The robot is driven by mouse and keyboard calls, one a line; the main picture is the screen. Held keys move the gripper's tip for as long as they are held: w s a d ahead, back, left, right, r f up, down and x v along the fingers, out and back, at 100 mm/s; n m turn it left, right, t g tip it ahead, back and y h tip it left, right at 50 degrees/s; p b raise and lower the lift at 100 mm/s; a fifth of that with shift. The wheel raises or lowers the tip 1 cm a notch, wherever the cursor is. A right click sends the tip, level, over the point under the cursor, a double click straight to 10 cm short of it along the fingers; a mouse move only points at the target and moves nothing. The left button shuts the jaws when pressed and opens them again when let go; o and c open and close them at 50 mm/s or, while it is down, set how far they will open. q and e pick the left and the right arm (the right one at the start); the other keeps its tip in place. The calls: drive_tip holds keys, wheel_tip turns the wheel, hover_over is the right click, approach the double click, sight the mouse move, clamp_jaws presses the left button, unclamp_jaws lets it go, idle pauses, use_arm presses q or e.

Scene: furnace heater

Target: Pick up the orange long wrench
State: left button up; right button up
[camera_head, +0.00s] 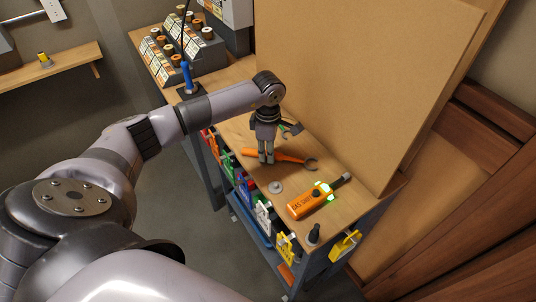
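The orange long wrench (289,157) lies on the wooden top of the workbench (240,133). Its grey open jaw points right and its orange handle runs left. My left gripper (266,160) points down at the wrench's handle and covers part of it. Its two fingers look close together, with a thin gap between them. I cannot tell whether they touch the wrench or are just above it. My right gripper is not in view.
An orange gas detector (316,199) with a green light lies in front of the wrench, near a small grey disc (275,187). A dark-headed tool (292,128) lies behind the gripper. A tall brown board (350,90) stands along the bench's back.

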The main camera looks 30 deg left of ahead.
use_arm(q)
clamp_jaws()
idle(0.3)
drive_tip(key=shift+r, duration=0.1)
